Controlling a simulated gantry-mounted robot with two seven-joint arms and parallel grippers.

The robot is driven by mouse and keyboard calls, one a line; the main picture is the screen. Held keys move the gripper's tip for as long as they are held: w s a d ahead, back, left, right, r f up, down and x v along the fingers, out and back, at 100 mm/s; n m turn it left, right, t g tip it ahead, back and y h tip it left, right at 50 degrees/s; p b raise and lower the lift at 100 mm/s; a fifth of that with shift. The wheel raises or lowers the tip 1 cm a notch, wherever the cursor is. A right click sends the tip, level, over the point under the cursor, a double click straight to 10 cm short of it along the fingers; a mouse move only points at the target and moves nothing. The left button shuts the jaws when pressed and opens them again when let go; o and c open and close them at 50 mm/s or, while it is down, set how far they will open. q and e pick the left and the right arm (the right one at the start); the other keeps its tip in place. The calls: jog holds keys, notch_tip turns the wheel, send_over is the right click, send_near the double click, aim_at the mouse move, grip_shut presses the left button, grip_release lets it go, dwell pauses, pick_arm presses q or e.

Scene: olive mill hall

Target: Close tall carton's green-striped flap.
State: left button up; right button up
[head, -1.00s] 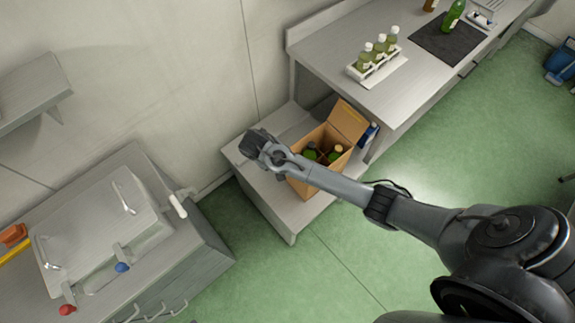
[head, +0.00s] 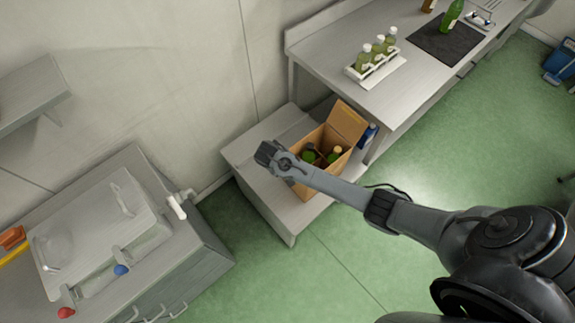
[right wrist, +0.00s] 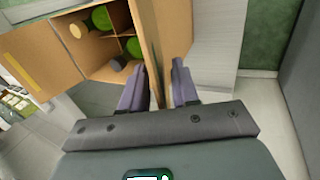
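The tall carton (head: 306,186) stands open on a low grey bench, with bottles (head: 334,154) and dividers inside. One flap (head: 347,121) stands up at its far right side; in the right wrist view a flap with a yellow stripe (right wrist: 22,66) shows at left. My right gripper (head: 270,154) is at the carton's near left side. In the right wrist view its fingers (right wrist: 160,88) are apart, one on each side of an upright cardboard panel (right wrist: 147,40) seen nearly edge-on. My left gripper is not in view.
A grey worktable (head: 330,50) beside the carton holds a white bottle rack (head: 374,68) and a dark mat (head: 440,45). A blue item (head: 368,134) is behind the carton. A sink cabinet (head: 190,262) stands at left. The wall is close behind the bench.

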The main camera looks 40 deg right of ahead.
jog(key=shift+c, duration=0.3)
grip_shut()
dwell(1.1)
